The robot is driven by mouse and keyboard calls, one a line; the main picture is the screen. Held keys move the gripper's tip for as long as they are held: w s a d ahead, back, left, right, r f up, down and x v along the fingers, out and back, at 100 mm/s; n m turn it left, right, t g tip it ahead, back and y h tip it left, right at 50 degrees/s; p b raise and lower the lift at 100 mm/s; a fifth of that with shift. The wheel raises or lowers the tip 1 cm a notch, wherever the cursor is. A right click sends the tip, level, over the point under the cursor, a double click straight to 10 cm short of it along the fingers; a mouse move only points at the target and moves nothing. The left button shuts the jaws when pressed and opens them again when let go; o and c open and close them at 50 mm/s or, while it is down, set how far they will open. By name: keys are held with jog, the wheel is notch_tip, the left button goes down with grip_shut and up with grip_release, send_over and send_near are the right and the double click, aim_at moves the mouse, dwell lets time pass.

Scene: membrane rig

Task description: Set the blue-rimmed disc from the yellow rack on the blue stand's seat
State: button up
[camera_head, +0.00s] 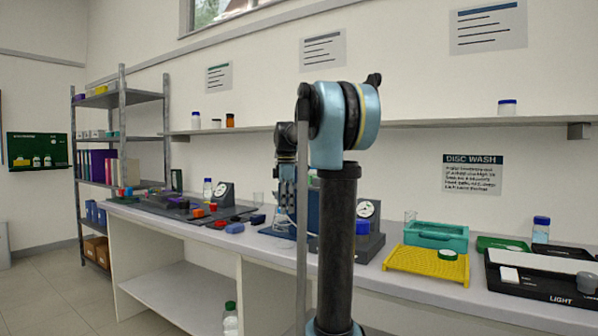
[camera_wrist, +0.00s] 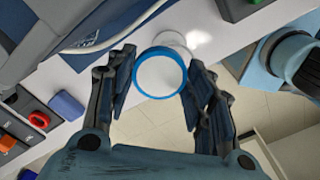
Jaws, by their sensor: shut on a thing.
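My gripper (camera_wrist: 160,66) is shut on the blue-rimmed disc (camera_wrist: 160,73) in the wrist view. The disc is white inside its blue ring and sits between the two fingertips. A pale round thing (camera_wrist: 175,41) shows just beyond it; I cannot tell whether this is the stand's seat or whether the disc touches it. In the head view, a blue piece of equipment (camera_head: 312,212), perhaps the blue stand, is mostly hidden behind my arm. The yellow rack (camera_head: 405,260) stands on the bench to the right, with a green-rimmed disc (camera_head: 447,254) on it.
A teal tray (camera_head: 436,235) stands behind the rack. A black-framed light panel (camera_head: 540,272) is at the right. Blue (camera_wrist: 66,106) and red (camera_wrist: 38,120) pieces lie left of my gripper in the wrist view. The bench edge and floor show below the disc.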

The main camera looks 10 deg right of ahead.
jog(key=shift+w+d, duration=0.25)
jog(key=shift+w, duration=0.3)
jog(key=shift+d, duration=0.1)
